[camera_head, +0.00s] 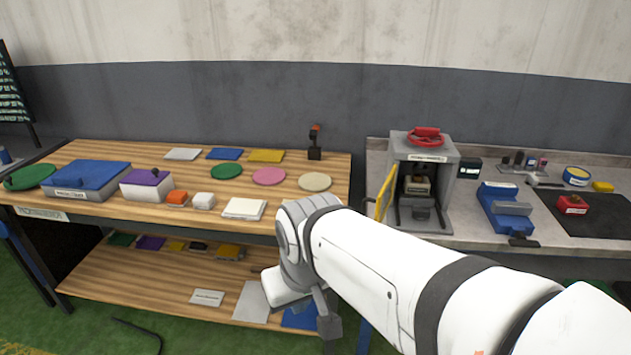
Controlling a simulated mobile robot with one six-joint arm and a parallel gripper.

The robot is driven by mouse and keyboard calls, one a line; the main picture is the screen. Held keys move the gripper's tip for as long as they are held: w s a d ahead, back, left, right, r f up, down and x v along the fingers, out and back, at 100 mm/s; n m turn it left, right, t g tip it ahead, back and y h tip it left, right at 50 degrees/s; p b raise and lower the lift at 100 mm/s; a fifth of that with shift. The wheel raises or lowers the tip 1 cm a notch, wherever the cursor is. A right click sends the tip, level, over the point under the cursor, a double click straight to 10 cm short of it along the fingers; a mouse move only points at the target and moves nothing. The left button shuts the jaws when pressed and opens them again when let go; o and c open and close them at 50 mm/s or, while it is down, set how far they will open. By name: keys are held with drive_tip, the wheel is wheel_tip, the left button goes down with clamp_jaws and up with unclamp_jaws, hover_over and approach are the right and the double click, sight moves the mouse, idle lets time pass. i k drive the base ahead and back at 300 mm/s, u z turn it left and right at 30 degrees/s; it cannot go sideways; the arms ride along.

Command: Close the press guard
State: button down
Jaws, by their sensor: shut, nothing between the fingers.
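The press (446,185) is a grey open-fronted box on the grey bench, with a red handwheel (424,135) on top. Its yellow-edged guard (385,190) stands swung open at the left side of the opening. Inside the press are a light block and a dark block below it. My white arm reaches in from the lower right, in front of the grey bench. My gripper (329,328) is low at the bottom centre, below and left of the press, well apart from the guard. It is shut and empty; its fingertips are hard to make out.
A blue vise-like fixture (497,207) and a red block (572,204) on a dark mat stand right of the press. The wooden bench (110,152) at left holds a blue box, a purple-topped box and several coloured discs. A gap separates the two benches.

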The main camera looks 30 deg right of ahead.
sight(384, 200)
drive_tip(key=z, duration=0.55)
drive_tip(key=i, duration=1)
